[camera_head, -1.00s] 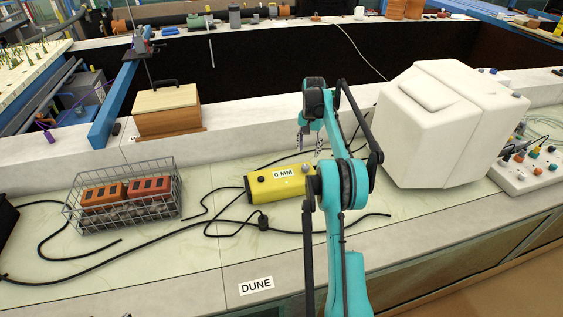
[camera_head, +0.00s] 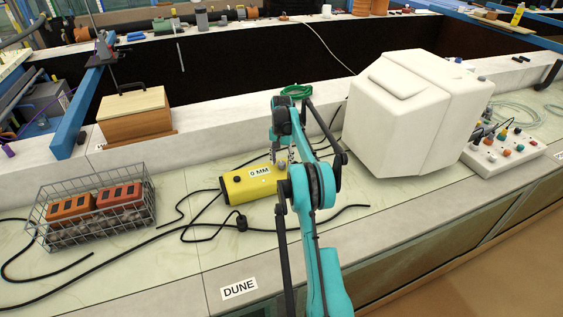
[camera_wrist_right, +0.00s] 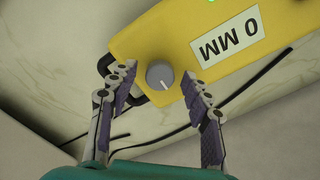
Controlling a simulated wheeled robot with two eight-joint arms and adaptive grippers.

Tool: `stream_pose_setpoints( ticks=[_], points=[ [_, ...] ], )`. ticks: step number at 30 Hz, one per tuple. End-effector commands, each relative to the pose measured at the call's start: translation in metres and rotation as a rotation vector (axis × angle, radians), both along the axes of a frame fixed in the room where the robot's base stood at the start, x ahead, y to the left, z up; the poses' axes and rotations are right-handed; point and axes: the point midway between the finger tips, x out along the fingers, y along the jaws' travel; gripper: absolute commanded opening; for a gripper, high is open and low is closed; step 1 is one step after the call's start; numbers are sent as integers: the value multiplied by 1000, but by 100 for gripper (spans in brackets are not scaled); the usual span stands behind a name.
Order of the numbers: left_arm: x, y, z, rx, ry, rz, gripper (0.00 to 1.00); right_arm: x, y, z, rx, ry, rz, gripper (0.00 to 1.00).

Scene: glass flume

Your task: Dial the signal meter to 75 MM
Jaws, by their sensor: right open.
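The signal meter (camera_head: 246,186) is a yellow box lying on the pale bench top, with a white label reading 0 MM. In the right wrist view the meter (camera_wrist_right: 160,42) fills the upper part, with its label upside down and a green light at the top. Its grey round dial knob (camera_wrist_right: 160,74) has a light pointer mark. My right gripper (camera_wrist_right: 157,85) is open, its two fingers on either side of the knob with gaps to it. In the head view my right gripper (camera_head: 280,157) is over the meter's right end, and my arm hides part of it. My left gripper is not in view.
A wire basket (camera_head: 95,212) with orange blocks stands on the left. A large white block-shaped housing (camera_head: 405,115) stands close on the right, by a panel of coloured knobs (camera_head: 498,150). Black cables (camera_head: 150,238) cross the bench. A wooden box (camera_head: 135,118) sits behind.

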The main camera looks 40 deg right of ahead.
Motion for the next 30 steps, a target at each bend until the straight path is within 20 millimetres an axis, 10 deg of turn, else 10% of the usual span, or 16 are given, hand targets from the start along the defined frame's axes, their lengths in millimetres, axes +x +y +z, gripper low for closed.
stream_pose_setpoints(
  ticks=[7, 30],
  points=[
    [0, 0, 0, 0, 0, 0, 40, 0, 0, 0, 0, 0, 0, 0],
    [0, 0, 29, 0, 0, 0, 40, 0, 0, 3, 0, 0, -316, 0]
  ],
)
